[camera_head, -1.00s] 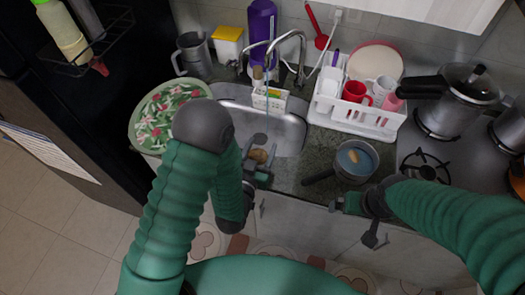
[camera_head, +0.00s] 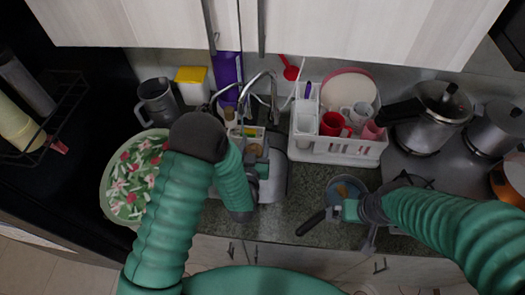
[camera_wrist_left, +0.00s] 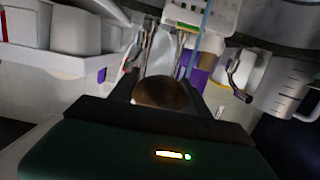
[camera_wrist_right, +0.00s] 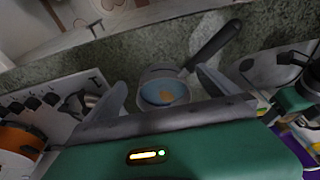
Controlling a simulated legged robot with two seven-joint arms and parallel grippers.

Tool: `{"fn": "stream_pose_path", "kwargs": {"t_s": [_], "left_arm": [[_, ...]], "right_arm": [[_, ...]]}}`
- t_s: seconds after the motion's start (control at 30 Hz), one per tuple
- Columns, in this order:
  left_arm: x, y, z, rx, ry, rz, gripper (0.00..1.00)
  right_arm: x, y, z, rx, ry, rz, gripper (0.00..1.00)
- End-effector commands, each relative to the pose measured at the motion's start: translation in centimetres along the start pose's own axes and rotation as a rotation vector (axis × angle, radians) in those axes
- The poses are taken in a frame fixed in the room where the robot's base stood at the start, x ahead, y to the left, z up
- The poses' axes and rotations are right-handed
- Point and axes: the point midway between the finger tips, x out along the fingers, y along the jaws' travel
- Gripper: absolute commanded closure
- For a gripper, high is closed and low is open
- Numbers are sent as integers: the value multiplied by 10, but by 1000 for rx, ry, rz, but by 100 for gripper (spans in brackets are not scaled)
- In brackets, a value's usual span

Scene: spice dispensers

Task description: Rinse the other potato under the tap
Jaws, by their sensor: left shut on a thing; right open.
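A brown potato (camera_wrist_left: 162,93) is between the fingers of my left gripper (camera_head: 258,160), which is shut on it. In the head view this potato (camera_head: 255,149) is over the sink (camera_head: 276,178), just in front of the curved metal tap (camera_head: 272,88). A thin blue line, like a water stream (camera_wrist_left: 204,40), shows in the left wrist view beyond the potato; I cannot tell whether it touches it. Another potato (camera_wrist_right: 166,97) lies in a small dark-handled pot (camera_wrist_right: 150,75) on the counter. My right gripper (camera_head: 356,222) is open and empty beside that pot.
A white dish rack (camera_head: 350,150) with mugs stands right of the sink. A pressure cooker (camera_head: 425,120) is on the stove farther right.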

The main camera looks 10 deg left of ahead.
Motion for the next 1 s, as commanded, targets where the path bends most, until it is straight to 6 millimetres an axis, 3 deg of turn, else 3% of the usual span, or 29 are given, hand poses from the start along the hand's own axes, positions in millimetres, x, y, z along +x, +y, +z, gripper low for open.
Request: {"fn": "stream_pose_path", "kwargs": {"t_s": [0.6, 1.0], "left_arm": [[68, -15, 5, 6, 3, 1, 87], [78, -18, 3, 6, 1, 2, 87]], "right_arm": [[23, 0, 6, 0, 0, 0, 0], [26, 0, 6, -1, 0, 0, 0]]}}
